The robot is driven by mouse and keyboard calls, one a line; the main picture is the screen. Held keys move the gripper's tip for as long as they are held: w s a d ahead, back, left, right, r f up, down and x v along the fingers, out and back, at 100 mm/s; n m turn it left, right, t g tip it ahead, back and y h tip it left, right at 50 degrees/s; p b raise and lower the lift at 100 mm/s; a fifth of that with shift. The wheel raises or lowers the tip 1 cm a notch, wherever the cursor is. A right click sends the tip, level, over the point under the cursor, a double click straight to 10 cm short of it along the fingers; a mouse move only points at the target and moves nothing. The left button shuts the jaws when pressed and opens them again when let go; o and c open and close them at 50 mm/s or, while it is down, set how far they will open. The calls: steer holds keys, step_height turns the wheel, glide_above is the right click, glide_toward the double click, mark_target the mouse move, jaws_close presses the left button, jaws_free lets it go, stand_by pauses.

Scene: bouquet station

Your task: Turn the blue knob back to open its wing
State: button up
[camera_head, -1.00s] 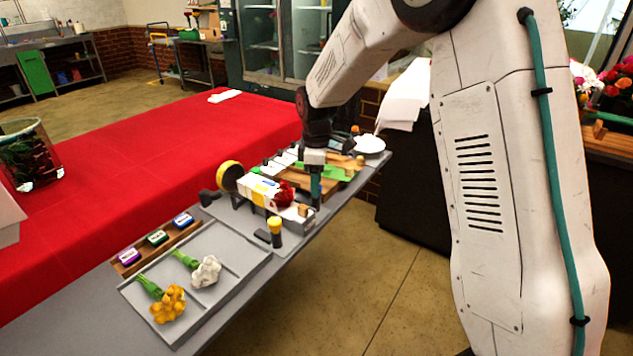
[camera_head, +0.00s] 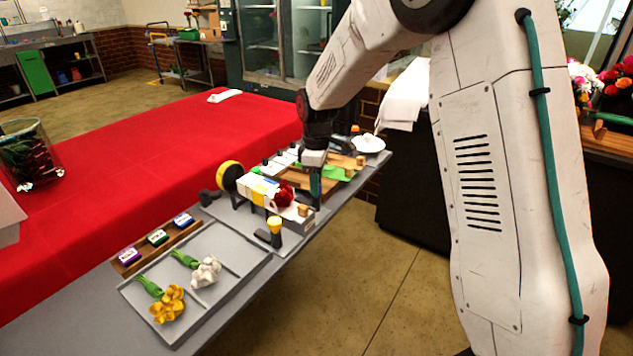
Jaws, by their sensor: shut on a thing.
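My gripper (camera_head: 315,187) points down over the far right part of the grey bench, beside the wrapping station. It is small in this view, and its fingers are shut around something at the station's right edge. That spot matches the blue knob, but the fingers cover it and its turn cannot be made out. The white wing panel (camera_head: 257,187) of the station lies next to the gripper on the left. A red flower head (camera_head: 284,194) shows at the panel's right end, close to the fingers. Whether the blue knob's wing is raised or flat is too small to tell.
A yellow-faced round part (camera_head: 230,176) and a yellow-topped post (camera_head: 275,226) stand near the station. A grey tray (camera_head: 232,238) with yellow and white flowers lies in front. Wooden boards and a white plate (camera_head: 368,144) lie behind. The red table (camera_head: 130,150) is mostly clear.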

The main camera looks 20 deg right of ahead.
steer(key=m, duration=0.8)
steer(key=shift+m, duration=0.4)
steer(key=m, duration=0.4)
steer(key=shift+t, duration=0.3)
steer(key=shift+r+m, duration=0.1)
steer(key=shift+m, duration=2)
steer(key=o, duration=1)
steer(key=shift+c, duration=0.2)
